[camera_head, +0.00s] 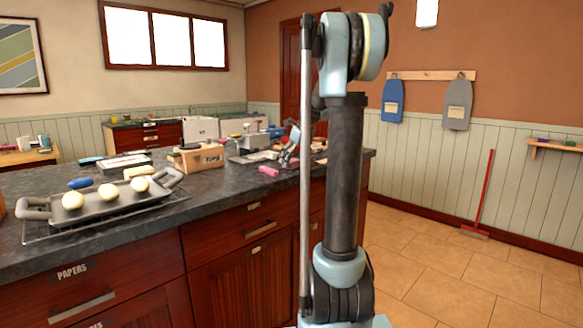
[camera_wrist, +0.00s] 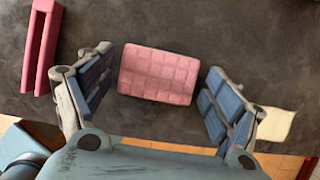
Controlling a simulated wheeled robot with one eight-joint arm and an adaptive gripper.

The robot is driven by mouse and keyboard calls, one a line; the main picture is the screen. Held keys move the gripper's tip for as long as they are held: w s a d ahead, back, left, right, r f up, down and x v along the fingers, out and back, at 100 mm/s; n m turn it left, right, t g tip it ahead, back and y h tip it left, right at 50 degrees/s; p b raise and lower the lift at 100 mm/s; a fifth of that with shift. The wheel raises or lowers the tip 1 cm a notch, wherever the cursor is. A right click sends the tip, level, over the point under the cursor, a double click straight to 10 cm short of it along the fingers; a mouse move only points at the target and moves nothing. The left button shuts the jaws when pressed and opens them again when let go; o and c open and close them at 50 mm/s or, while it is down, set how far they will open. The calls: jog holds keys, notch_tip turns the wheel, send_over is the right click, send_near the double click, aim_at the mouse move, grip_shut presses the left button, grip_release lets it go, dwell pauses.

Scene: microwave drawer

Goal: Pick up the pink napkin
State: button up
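The pink napkin (camera_wrist: 158,74) is a quilted, roughly rectangular pad lying flat on the dark stone counter (camera_wrist: 190,25) in the wrist view. My gripper (camera_wrist: 159,62) is open, with one blue-padded finger to the left of the napkin and one to the right. I cannot tell the height of the fingertips above the counter. In the head view my gripper (camera_head: 289,150) is small and partly behind my arm, and I cannot make out the napkin clearly there.
A pink-red slotted block (camera_wrist: 41,45) lies left of the gripper. A pale flat piece (camera_wrist: 275,123) lies to the right, near the counter edge. A wooden box (camera_head: 200,157) and a dark tray (camera_head: 105,204) with pale round items stand farther left.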

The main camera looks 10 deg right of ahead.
aim_at(294, 160)
jog(key=c, duration=0.5)
notch_tip(294, 160, up, 10)
dwell(0.5)
